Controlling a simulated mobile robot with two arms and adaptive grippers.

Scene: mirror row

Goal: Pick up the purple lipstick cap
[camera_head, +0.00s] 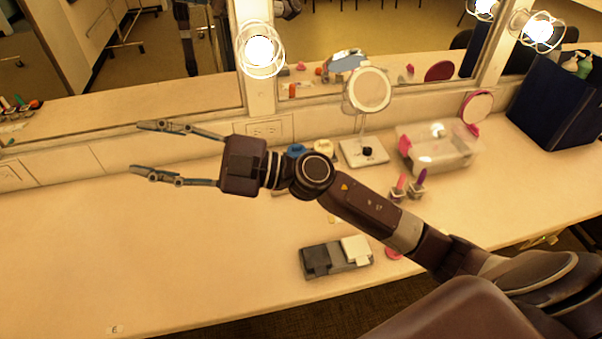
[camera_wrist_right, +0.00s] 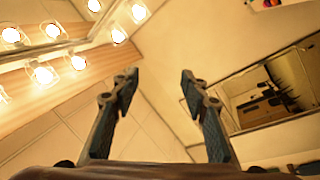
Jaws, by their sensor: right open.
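A lipstick with a purple top (camera_head: 420,177) stands upright at the right of the counter, close beside a pink-topped lipstick (camera_head: 400,183). I cannot tell whether the purple part is a cap; I see no separate purple cap. My right gripper (camera_head: 137,147) is open and empty over the left part of the counter, fingers pointing left, far from the lipsticks. Its spread fingers also show in the right wrist view (camera_wrist_right: 158,88), with no lipstick there. My right arm crosses the counter and hides part of it. My left gripper is not in view.
Behind the lipsticks are a clear bin (camera_head: 445,158) and a round mirror on a stand (camera_head: 367,90). A navy bag (camera_head: 556,105) stands at the right. A dark tray (camera_head: 337,270) lies near the front edge. The left counter (camera_head: 80,250) is largely clear.

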